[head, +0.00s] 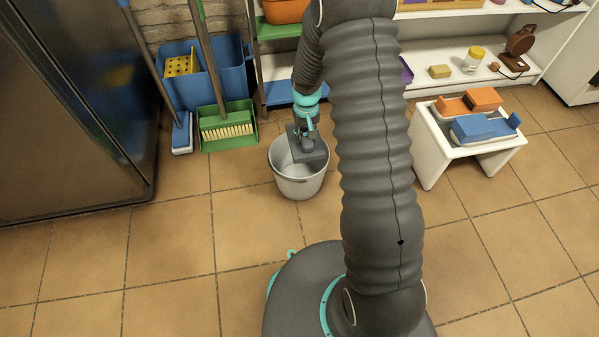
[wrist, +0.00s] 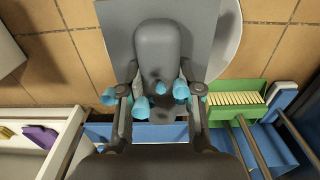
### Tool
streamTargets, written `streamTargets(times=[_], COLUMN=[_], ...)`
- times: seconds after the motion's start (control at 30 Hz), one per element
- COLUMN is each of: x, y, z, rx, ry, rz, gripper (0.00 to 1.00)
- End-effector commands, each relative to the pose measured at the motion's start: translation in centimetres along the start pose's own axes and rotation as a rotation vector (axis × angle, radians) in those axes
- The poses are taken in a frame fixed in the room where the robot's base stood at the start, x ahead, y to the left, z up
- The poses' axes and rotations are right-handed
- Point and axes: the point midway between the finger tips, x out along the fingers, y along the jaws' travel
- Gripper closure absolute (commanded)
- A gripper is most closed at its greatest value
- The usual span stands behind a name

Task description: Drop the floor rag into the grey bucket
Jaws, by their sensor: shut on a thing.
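The grey bucket (head: 298,187) stands upright on the tiled floor, light grey, left of my arm in the head view. My gripper (head: 306,138) is over the bucket's mouth, pointing down. It is shut on the floor rag (head: 312,157), a dark grey flat piece at the bucket's opening. In the wrist view, my gripper (wrist: 160,88) has its fingers on either side of the rag's raised rounded middle. The rag's flat square part (wrist: 119,22) spreads behind it, with the bucket's pale rim (wrist: 232,45) showing beyond. The exact gap between rag and rim cannot be told.
A green dustpan and brush (head: 228,128), a blue mop (head: 182,133) and a blue bin (head: 232,75) stand behind the bucket. A white stool (head: 432,160) with orange and blue things is at right. A dark metal cabinet (head: 70,100) is at left. Front-left floor is clear.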

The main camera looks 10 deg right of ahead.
Motion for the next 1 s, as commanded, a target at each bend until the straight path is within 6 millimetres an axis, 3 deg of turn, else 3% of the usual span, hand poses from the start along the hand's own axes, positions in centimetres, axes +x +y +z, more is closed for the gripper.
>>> streamTargets(times=[0.37,0.4,0.5,0.83,1.0], x=[0.8,0.8,0.8,0.6,-1.1], y=[-0.1,-0.1,0.0,0.0,0.0], z=[0.0,-0.1,0.0,0.0,-0.1], rx=[-0.001,-0.001,-0.001,-0.001,-0.001], ry=[0.002,0.002,0.002,0.002,0.005], rz=[0.0,0.0,0.0,0.0,0.0], gripper=[0.98,0.58,0.36,0.36,0.36])
